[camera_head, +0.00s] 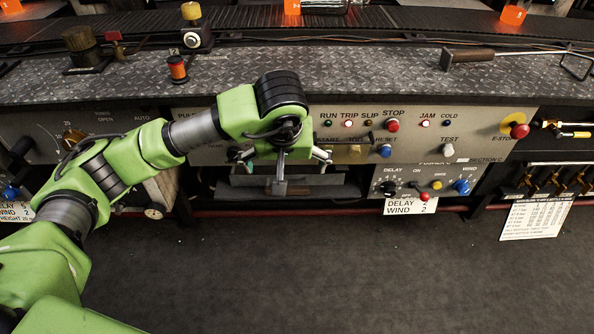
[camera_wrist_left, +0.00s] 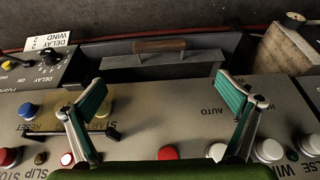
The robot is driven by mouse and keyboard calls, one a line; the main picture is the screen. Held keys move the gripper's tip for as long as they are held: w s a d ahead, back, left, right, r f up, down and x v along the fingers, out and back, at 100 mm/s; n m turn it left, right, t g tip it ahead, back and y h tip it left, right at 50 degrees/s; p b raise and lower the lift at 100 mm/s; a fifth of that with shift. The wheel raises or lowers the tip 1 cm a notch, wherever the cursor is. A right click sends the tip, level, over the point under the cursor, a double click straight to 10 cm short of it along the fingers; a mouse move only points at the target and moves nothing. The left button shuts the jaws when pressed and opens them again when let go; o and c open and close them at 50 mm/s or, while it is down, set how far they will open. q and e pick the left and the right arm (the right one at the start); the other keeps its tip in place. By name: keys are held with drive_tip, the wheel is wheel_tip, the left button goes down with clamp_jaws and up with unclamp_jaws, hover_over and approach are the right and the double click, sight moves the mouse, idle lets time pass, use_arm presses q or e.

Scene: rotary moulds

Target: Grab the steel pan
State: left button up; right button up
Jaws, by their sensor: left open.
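The steel pan (camera_head: 332,192) sits in the recess under the control panel, below my left gripper, with its brown handle (camera_head: 289,190) on the front side. In the left wrist view the grey pan (camera_wrist_left: 205,64) and its wooden handle (camera_wrist_left: 160,46) lie beyond the fingertips. My left gripper (camera_head: 281,160) is open and empty, pointing down in front of the panel; the wrist view shows its two green-padded fingers (camera_wrist_left: 160,92) wide apart. It is apart from the handle. My arm and gripper hide part of the panel and pan. My right gripper is not in view.
The control panel (camera_head: 472,125) has buttons and knobs close behind the gripper. A smaller delay box (camera_head: 403,184) stands right of the pan. The floor in front (camera_head: 330,265) is clear.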

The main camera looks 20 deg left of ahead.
use_arm(q)
drive_tip(key=shift+b+x, duration=0.95)
drive_tip(key=shift+x, duration=5.55)
drive_tip(key=shift+s+d, duration=0.1)
drive_tip(key=shift+s, duration=0.05)
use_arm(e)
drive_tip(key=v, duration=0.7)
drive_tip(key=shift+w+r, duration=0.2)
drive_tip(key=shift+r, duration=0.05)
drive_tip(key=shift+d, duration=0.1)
use_arm(q)
drive_tip(key=c, duration=1.7)
